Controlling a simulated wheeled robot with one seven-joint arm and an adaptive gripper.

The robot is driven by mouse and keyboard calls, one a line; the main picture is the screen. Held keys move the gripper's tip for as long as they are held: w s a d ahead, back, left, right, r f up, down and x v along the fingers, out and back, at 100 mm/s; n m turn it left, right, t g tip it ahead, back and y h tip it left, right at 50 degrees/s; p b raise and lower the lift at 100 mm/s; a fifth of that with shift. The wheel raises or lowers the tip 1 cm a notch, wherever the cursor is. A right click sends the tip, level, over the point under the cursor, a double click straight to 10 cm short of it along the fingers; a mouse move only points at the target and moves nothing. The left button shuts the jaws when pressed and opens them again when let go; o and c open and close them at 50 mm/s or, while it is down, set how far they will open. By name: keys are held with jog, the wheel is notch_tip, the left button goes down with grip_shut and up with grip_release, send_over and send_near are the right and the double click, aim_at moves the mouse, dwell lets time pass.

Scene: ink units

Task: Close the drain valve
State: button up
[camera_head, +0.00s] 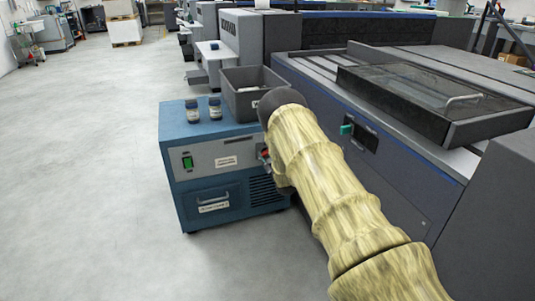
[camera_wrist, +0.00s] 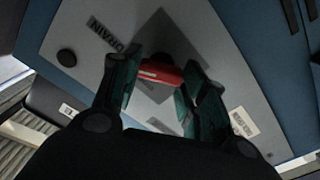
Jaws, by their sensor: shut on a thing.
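The drain valve's red handle (camera_wrist: 160,73) shows in the wrist view on a grey panel marked DRAIN. My gripper (camera_wrist: 158,88) has its two green-lined fingers on either side of the handle and is shut on it. In the head view the handle is a small red spot (camera_head: 265,155) on the front of the blue unit (camera_head: 190,200), beside the end of my arm. My gripper is mostly hidden there behind my wrist. The valve's body is hidden behind the handle and fingers.
Two small jars (camera_head: 203,109) and a dark grey bin (camera_head: 234,97) stand on the blue unit. A green switch (camera_head: 187,162) and a drawer (camera_head: 214,200) are on its front. A large grey machine (camera_head: 408,175) stands to the right. The floor at left is clear.

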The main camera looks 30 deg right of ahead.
jog(key=n, duration=0.3)
jog(key=n+p, duration=0.1)
jog(key=n, duration=0.2)
jog(key=shift+a+f+n, duration=0.1)
jog(key=shift+a+n, duration=0.1)
jog(key=shift+n, duration=0.1)
jog(key=n, duration=0.5)
jog(key=shift+f+b, duration=0.15)
jog(key=shift+b, duration=0.2)
jog(key=shift+n, duration=0.4)
jog(key=o, duration=1)
jog(key=shift+o, duration=0.2)
jog(key=shift+s, duration=0.1)
jog(key=v, duration=1.1)
jog(key=shift+s, duration=0.35)
jog(key=shift+s+f, duration=0.1)
